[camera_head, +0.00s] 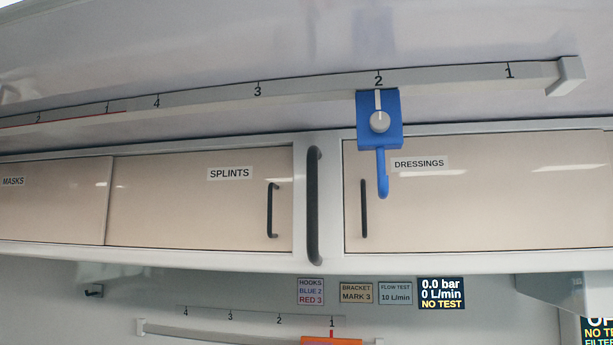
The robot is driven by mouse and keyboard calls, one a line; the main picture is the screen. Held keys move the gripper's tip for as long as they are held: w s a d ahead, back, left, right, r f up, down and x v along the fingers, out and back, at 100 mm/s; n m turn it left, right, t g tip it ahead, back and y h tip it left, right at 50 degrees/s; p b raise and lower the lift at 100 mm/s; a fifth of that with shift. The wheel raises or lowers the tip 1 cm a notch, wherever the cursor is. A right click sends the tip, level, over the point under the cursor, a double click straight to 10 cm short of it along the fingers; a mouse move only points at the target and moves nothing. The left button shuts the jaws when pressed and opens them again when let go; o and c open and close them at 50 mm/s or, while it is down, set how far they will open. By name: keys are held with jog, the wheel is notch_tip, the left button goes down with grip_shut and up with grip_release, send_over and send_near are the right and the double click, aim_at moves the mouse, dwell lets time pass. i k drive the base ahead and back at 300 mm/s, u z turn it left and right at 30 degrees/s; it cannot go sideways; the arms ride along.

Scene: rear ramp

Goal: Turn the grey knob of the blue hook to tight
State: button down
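The blue hook (383,174) hangs from the numbered overhead rail (316,101), right under the mark 2. Its block carries the round grey knob (379,122) on the front face. A pale line runs upward from the knob toward the mark 2. No label for tight or loose is readable at this size. My gripper is not in view.
Cupboards with sliding doors lie behind and below the hook, with dark handles (363,208) and a vertical grab bar (314,205). A card (311,291) reads hooks blue 2, red 3. An orange block (331,341) sits on a lower rail.

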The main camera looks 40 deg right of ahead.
aim_at(379, 121)
jog(key=k, duration=0.5)
jog(key=z, duration=0.8)
jog(key=i, duration=0.25)
jog(key=z, duration=0.8)
jog(key=k, duration=0.4)
jog(key=z, duration=0.7)
jog(key=i, duration=0.25)
jog(key=u, duration=0.1)
